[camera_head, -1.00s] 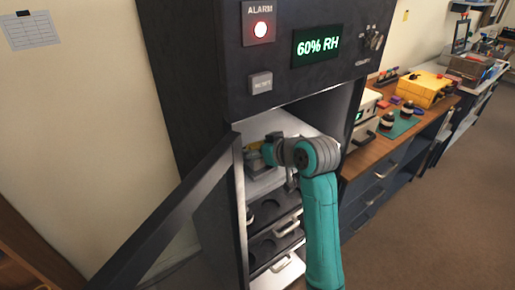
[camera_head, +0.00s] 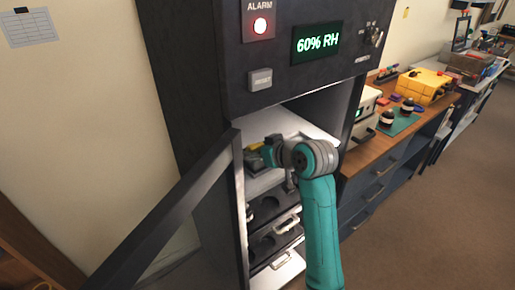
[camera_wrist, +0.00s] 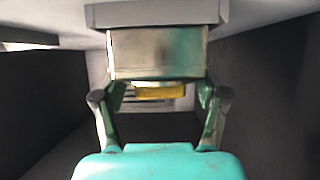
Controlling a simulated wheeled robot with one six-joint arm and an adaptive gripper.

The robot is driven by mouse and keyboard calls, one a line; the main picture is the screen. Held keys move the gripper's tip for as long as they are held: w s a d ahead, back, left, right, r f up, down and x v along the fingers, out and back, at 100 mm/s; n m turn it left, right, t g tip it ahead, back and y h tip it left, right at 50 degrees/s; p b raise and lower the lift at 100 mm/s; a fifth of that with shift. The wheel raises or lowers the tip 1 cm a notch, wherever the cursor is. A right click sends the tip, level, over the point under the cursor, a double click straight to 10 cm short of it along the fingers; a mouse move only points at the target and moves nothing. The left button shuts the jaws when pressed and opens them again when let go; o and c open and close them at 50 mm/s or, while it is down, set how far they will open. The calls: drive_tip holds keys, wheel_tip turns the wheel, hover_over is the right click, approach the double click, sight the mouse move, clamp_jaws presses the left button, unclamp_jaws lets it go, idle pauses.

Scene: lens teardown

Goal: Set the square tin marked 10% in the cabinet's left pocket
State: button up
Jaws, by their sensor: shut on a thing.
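The square tin shows in the wrist view (camera_wrist: 155,58) as a dull metal block with a yellow part low on its near side. I cannot read a 10% mark on it. My gripper (camera_wrist: 160,92) is shut on it, with a finger on either side. In the head view my gripper (camera_head: 264,154) is inside the open cabinet (camera_head: 190,90), above a pale shelf, with a small yellow part of the tin (camera_head: 253,148) showing at its tip. The wrist hides much of the tin there. I cannot make out the left pocket or whether the tin touches the shelf.
The cabinet's open door (camera_head: 170,215) stands to the left of my arm. Dark trays (camera_head: 268,243) with round wells and pale handles sit below the shelf. To the right is a wooden bench (camera_head: 385,150) with a yellow case (camera_head: 424,87) on it.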

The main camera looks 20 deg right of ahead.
drive_tip(key=shift+f, duration=0.5)
drive_tip(key=o, duration=1.2)
drive_tip(key=v, duration=1.2)
drive_tip(key=s+a+f+m+t+h, duration=0.1)
drive_tip(key=s+f+m, duration=0.1)
drive_tip(key=s+f, duration=0.8)
drive_tip(key=s+a+f+m+t+h, duration=0.1)
drive_tip(key=s+f+m+h, duration=0.15)
drive_tip(key=s+f, duration=0.75)
drive_tip(key=s+a+f+t, duration=0.1)
drive_tip(key=s+f, duration=0.1)
drive_tip(key=s, duration=2.1)
drive_tip(key=shift+s+a+n, duration=0.2)
drive_tip(key=shift+s+n, duration=0.05)
drive_tip(key=shift+n, duration=0.2)
